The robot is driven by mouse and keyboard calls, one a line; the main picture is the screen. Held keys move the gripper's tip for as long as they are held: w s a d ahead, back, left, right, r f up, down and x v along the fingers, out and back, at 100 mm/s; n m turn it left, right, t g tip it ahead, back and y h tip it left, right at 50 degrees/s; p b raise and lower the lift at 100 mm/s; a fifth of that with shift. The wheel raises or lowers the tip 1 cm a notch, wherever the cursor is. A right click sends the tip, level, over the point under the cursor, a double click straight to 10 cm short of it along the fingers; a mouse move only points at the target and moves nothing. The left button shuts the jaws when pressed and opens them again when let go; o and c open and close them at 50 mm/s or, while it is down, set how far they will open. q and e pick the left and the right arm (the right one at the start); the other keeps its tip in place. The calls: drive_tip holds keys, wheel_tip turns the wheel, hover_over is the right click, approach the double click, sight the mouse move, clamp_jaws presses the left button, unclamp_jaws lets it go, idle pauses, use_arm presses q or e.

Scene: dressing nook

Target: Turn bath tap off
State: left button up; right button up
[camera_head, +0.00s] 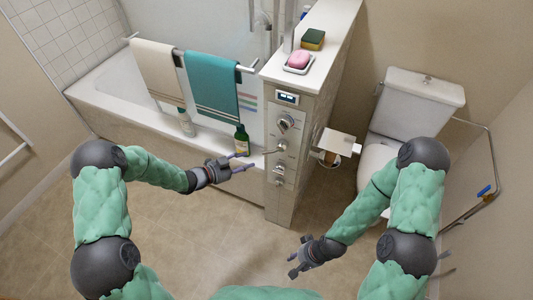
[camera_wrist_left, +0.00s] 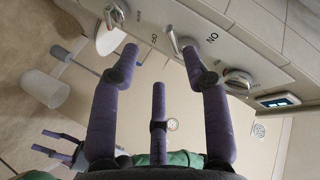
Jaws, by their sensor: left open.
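The tap lever (camera_head: 271,151) sticks out toward my left gripper (camera_head: 240,162). In the left wrist view the lever (camera_wrist_left: 173,40) shows between the fingertips of my left gripper (camera_wrist_left: 161,58), near the upside-down ON marking; another marking, apparently OFF, is to its left. That gripper is open, and I cannot tell whether it touches the lever. My right gripper (camera_head: 302,262) is open and empty, low over the floor.
A round knob (camera_head: 286,122) and a small display (camera_head: 287,98) are above the lever. A paper holder (camera_head: 337,143) and toilet (camera_head: 405,115) are right.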

use_arm(q)
drive_tip(key=shift+m+h, duration=0.3)
drive_tip(key=shift+m, duration=0.6)
drive_tip(key=shift+r+b+x, duration=0.15)
drive_tip(key=shift+b+x, duration=0.35)
drive_tip(key=shift+x, duration=1.25)
drive_tip(key=shift+r+b+x, duration=0.2)
drive_tip(key=shift+b+x, duration=0.3)
drive_tip(key=shift+x, duration=1.2)
drive_tip(key=shift+r+b+x, duration=0.15)
drive_tip(key=shift+b+x, duration=0.35)
drive_tip(key=shift+x, duration=1.25)
drive_tip(key=shift+w+d, duration=0.1)
clamp_jaws()
